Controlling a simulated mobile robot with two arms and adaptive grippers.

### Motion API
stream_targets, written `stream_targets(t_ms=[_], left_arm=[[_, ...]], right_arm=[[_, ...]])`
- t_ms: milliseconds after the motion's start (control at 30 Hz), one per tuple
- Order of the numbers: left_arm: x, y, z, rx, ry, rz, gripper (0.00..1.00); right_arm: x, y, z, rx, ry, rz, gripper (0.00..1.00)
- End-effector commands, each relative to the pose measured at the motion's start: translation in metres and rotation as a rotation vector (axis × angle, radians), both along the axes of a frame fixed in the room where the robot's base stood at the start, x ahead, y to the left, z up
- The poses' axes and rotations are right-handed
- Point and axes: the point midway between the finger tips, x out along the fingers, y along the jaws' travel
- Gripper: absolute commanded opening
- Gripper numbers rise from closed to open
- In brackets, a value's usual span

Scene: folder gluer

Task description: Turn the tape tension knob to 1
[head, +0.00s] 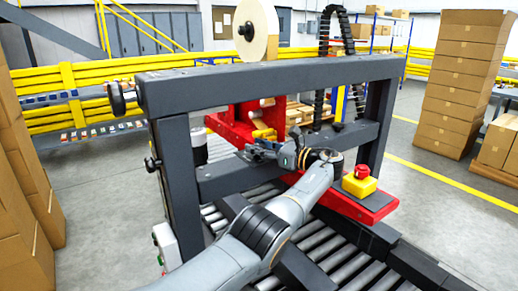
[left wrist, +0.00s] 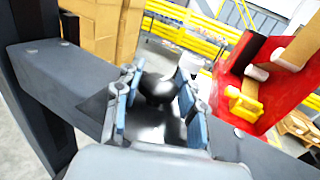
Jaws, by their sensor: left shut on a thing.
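My left gripper (head: 268,150) reaches in over the conveyor to the dark lower crossbar of the gluer frame. In the left wrist view the blue-padded fingers (left wrist: 155,100) stand on both sides of a dark rounded knob (left wrist: 157,88) on the crossbar and are shut on it. I take this as the tape tension knob. Any scale or number on it cannot be read, and I cannot tell its setting. In the head view the gripper largely hides it. My right gripper is not in view.
The dark gluer frame (head: 270,80) carries a tape roll (head: 262,30) on top. A red tape unit (head: 235,122) with yellow parts is just behind the gripper. A red emergency button (head: 362,172) on a yellow box sits to the right. Conveyor rollers (head: 315,240) run below.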

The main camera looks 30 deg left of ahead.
Motion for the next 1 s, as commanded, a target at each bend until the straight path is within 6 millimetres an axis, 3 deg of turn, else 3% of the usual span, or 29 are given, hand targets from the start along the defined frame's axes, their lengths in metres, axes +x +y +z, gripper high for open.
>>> stream_targets(t_ms=[167,200,300,667,1000], left_arm=[[-0.001,0.000,-0.002,-0.004,0.002,0.002,0.08],[0.000,0.000,-0.002,-0.004,0.002,0.001,0.43],[0.000,0.000,-0.002,-0.003,0.002,0.001,0.61],[0.000,0.000,0.004,-0.001,0.000,0.000,0.61],[0.000,0.001,0.063,-0.001,-0.003,0.001,0.61]], right_arm=[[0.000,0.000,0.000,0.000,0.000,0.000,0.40],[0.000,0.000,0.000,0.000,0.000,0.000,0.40],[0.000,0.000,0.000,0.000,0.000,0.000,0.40],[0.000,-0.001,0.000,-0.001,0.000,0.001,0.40],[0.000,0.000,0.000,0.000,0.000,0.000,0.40]])
